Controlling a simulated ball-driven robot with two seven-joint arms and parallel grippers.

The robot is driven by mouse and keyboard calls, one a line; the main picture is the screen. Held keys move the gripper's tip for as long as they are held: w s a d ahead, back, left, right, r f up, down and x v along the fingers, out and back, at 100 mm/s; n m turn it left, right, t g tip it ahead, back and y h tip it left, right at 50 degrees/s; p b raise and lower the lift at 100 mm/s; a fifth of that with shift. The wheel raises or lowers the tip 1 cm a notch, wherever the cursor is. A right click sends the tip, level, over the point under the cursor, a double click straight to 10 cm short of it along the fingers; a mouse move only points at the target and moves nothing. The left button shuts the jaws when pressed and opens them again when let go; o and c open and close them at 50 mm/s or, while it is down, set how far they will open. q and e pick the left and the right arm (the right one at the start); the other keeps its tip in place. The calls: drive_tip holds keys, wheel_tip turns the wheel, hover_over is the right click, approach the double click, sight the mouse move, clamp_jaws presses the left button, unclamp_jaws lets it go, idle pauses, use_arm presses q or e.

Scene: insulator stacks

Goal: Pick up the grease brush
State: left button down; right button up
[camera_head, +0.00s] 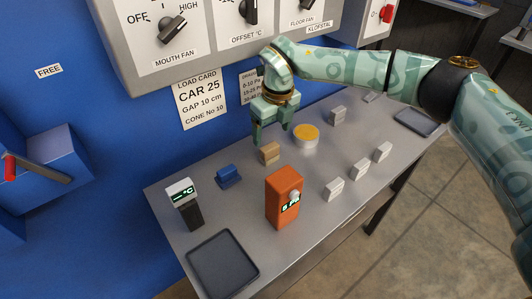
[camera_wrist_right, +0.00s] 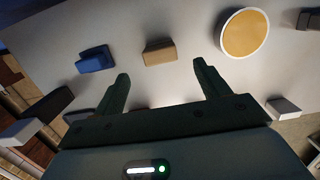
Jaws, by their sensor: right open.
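Nothing in view is plainly a grease brush. A small tan block (camera_head: 269,153) on the grey bench could be it, but I cannot tell. It also shows in the wrist view (camera_wrist_right: 159,52), beyond the gap between my fingertips. A round tin with a yellow top (camera_head: 306,134) stands right of it, and a small blue block (camera_head: 228,176) lies left of it. My right gripper (camera_head: 272,136) points down just behind the tan block. In the wrist view its fingers (camera_wrist_right: 161,70) are apart with nothing between them. My left gripper is out of view.
An orange device (camera_head: 283,199) with a display and a dark-handled meter (camera_head: 187,201) stand toward the front. An empty dark tray (camera_head: 222,265) lies at the near end, another (camera_head: 415,122) at the far end. Several small grey blocks (camera_head: 334,188) sit along the right. A knob panel (camera_head: 170,40) overhangs the back.

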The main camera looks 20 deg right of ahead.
sight(270, 147)
drive_tip(key=f, duration=0.2)
drive_tip(key=f+b, duration=0.1)
drive_tip(key=f, duration=0.1)
drive_tip(key=shift+w, duration=0.25)
drive_tip(key=f+b, duration=0.1)
drive_tip(key=f, duration=0.2)
drive_tip(key=f+b, duration=0.1)
drive_tip(key=f, duration=0.1)
drive_tip(key=shift+w+a+f+b, duration=0.1)
drive_tip(key=shift+w+a+b, duration=0.15)
drive_tip(key=shift+w+b, duration=0.05)
drive_tip(key=shift+c, duration=0.6)
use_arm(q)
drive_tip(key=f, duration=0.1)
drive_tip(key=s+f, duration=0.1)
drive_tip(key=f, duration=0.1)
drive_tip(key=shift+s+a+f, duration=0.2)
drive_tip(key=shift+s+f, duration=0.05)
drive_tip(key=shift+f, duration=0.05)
use_arm(e)
drive_tip(key=c, duration=0.9)
